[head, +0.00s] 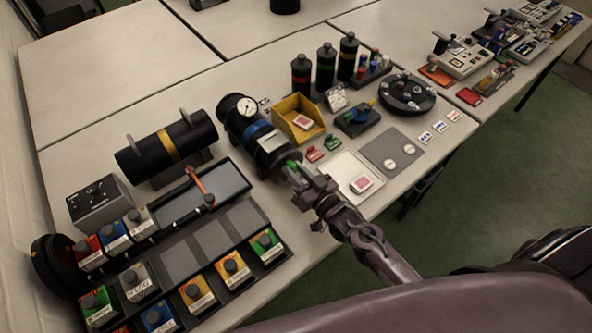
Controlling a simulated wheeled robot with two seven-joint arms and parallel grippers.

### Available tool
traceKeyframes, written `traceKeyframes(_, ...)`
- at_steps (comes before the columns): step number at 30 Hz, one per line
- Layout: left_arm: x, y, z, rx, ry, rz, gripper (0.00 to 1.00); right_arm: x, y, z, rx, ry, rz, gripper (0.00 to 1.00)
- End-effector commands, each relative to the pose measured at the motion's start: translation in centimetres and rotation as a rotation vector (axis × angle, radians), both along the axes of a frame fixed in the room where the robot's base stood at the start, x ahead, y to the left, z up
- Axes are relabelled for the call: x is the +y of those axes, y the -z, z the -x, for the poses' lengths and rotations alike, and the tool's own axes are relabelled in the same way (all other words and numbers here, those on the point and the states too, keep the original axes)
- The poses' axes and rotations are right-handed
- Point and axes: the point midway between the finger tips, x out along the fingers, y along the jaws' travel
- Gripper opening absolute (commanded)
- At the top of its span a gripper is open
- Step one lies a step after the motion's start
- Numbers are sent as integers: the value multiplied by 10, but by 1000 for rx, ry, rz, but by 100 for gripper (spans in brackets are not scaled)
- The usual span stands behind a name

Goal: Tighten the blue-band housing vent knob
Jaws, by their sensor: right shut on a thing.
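The blue-band housing (270,142) is a black cylinder lying on the table, with a blue band and a pale label. A white round gauge (246,107) sits at its far end. My right gripper (298,178) is at the near end of this housing, shut on a small part there that I take for the vent knob. A bit of green (292,164) shows at the fingertips; the fingers hide most of the knob. Its turn position cannot be seen. My left gripper is not in view.
A yellow-band cylinder (148,151) lies at the left. A black tray (234,180) and several coloured knob blocks (230,270) stand nearer. A yellow bin (287,127), a white tray (339,168) and a grey mat (381,146) lie right of the housing.

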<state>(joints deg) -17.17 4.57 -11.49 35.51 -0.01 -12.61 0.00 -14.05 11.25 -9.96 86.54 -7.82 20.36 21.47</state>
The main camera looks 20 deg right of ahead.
Motion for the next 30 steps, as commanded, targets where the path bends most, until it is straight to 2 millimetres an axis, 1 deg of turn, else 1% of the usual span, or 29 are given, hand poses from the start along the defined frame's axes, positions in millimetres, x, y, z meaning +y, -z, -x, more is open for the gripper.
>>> traceKeyframes(1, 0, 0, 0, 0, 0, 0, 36, 0, 3, 1, 7, -1, -2, 1)
traceKeyframes(9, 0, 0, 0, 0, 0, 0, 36, 0, 3, 1, 8, -2, -1, 1)
traceKeyframes(10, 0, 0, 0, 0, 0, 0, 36, 0, 3, 1, 8, -1, -1, 28)
traceKeyframes(14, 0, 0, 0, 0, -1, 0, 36, 0, 2, 1, 6, -1, -1, 45)
traceKeyframes(23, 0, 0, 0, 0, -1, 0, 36, 0, 1, 2, 2, -1, 0, 45)
traceKeyframes(26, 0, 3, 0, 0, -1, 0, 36, -3, 3, 9, 3, 0, 0, 45)
traceKeyframes(30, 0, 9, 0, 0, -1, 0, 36, -10, 4, 30, 6, -2, 1, 45)
